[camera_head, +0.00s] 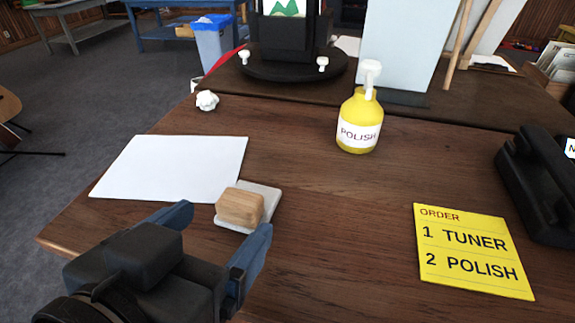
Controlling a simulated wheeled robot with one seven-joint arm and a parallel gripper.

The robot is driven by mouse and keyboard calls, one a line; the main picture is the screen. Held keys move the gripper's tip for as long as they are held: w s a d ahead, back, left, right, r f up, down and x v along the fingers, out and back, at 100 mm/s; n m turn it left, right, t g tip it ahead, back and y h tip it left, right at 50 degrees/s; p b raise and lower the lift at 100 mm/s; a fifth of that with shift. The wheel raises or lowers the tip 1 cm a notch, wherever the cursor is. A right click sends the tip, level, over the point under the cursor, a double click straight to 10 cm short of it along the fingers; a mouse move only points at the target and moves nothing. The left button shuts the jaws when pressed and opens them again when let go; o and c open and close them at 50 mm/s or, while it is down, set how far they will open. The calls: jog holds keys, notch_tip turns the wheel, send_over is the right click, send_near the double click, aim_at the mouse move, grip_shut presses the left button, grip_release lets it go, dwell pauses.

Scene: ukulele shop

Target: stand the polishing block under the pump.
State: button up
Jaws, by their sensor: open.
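The polishing block (241,206) is a wooden block lying on a thin pale pad (271,198) on the brown table. The pump is a yellow bottle labelled POLISH (358,134) with a white pump head (371,72), standing upright farther back and to the right. My gripper (218,228) is open at the lower left. Its two blue fingers point toward the block, one on each side of its near end in the picture. I cannot tell how high the fingers are above the table.
A white sheet (175,167) lies left of the block, with a crumpled paper ball (207,100) behind it. A yellow order card (471,250) and a black telephone (540,185) are at the right. A black round stand (290,67) is at the back. The table between block and bottle is clear.

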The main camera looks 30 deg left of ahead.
aim_at(234, 208)
jog(key=x, duration=0.5)
jog(key=shift+a+f+p, duration=0.2)
jog(key=shift+p, duration=0.15)
jog(key=c, duration=1.2)
jog(key=shift+r, duration=0.2)
jog(key=shift+c, duration=0.2)
